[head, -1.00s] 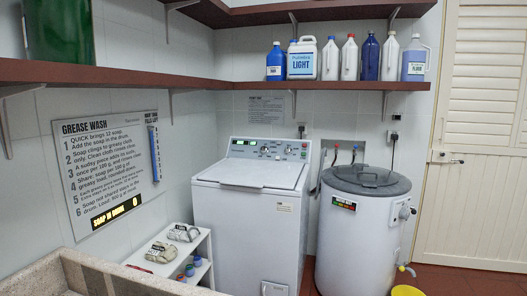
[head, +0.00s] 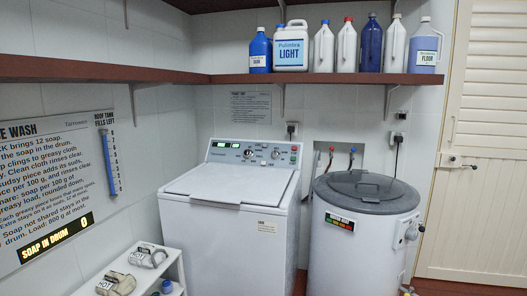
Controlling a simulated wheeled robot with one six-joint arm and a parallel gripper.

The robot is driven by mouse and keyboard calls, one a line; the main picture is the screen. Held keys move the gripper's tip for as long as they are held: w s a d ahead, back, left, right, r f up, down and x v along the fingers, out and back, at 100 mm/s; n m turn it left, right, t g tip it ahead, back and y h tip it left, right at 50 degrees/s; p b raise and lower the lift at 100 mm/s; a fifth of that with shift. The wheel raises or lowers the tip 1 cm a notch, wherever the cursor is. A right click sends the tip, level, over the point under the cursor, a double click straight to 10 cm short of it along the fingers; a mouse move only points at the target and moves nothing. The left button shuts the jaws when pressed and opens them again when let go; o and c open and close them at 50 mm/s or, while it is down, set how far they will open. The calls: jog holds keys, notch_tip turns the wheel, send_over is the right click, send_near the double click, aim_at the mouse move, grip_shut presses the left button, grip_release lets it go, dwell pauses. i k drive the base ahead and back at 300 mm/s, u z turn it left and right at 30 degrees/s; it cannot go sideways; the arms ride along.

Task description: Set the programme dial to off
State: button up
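A white top-loading washing machine (head: 228,225) stands in the middle of the head view with its lid shut. Its rear control panel (head: 254,152) has a lit green display (head: 222,144) at the left and several small knobs (head: 275,154) to the right. The knobs are too small to read their settings, and I cannot tell which is the programme dial. My gripper is not in view.
A brown wall shelf (head: 345,79) carries several bottles above the machines. A wash sign (head: 60,185) hangs on the left wall. A louvred door (head: 485,150) closes the right side.

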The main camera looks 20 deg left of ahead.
aim_at(248, 154)
jog(key=u, duration=0.15)
jog(key=i, duration=1.9)
jog(key=u, duration=0.4)
jog(key=i, duration=0.65)
jog(key=u, duration=0.2)
